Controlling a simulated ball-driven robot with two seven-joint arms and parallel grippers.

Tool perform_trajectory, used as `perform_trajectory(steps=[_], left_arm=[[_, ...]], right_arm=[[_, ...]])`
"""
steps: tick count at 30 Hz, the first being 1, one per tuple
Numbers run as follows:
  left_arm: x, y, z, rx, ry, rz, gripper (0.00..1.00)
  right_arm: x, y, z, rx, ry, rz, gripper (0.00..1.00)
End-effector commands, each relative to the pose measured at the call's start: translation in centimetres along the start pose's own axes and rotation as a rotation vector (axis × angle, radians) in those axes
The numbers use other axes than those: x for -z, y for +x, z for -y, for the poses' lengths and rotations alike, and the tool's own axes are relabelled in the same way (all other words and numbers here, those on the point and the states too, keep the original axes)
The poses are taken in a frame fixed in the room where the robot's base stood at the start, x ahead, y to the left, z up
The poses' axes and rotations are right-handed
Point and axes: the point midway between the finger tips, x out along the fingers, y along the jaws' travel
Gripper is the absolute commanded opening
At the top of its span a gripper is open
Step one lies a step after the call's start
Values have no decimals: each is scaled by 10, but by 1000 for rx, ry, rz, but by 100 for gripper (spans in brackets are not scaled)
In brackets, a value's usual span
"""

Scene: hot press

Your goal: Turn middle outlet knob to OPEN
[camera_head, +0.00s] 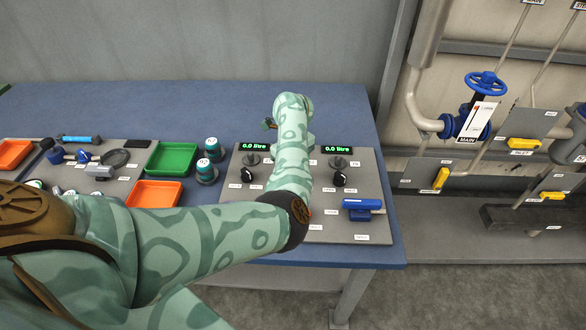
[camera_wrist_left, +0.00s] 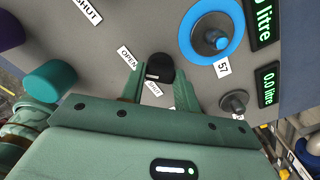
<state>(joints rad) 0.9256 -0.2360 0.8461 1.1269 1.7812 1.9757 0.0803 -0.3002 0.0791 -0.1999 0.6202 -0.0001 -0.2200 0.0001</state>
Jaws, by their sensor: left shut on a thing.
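A black knob (camera_wrist_left: 160,68) sits on the grey panel between the two fingers of my left gripper (camera_wrist_left: 158,84) in the left wrist view. The gripper is shut on it. An OPEN label (camera_wrist_left: 127,57) lies to the knob's left and a SHUT label (camera_wrist_left: 155,88) just below it. The knob's exact pointer direction is hard to tell. In the head view my left arm crosses the panel (camera_head: 230,228) and hides this knob and the gripper's fingers. Two other black knobs, a left one (camera_head: 247,175) and a right one (camera_head: 340,179), show on either side of the arm.
The panel's displays, left (camera_head: 254,146) and right (camera_head: 336,150), read 0.0 litre. A blue-handled valve (camera_head: 362,204) is at the panel's right. Green (camera_head: 172,159) and orange (camera_head: 153,194) trays stand left. A blue ring (camera_wrist_left: 210,38) and teal cylinder (camera_wrist_left: 50,80) flank the gripper.

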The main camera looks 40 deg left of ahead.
Motion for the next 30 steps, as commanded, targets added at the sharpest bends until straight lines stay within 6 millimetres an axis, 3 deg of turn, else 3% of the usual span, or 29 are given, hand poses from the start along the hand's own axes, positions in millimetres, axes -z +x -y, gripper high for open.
perform_trajectory(steps=[6,7,9,20,23,30], left_arm=[[0,-1,1,2,3,2,9],[0,-1,1,2,3,2,37],[0,-1,1,2,2,2,53],[0,-8,0,2,0,2,53],[0,-25,1,4,1,3,53],[0,-92,1,8,0,3,53]], right_arm=[[0,0,-1,-1,-1,0,0],[0,0,-1,-1,-1,0,0],[0,0,-1,-1,-1,0,0],[1,-3,-2,-2,-1,-2,0],[3,-10,-2,-4,-1,-7,0],[10,-36,-5,-10,-1,-24,0]])
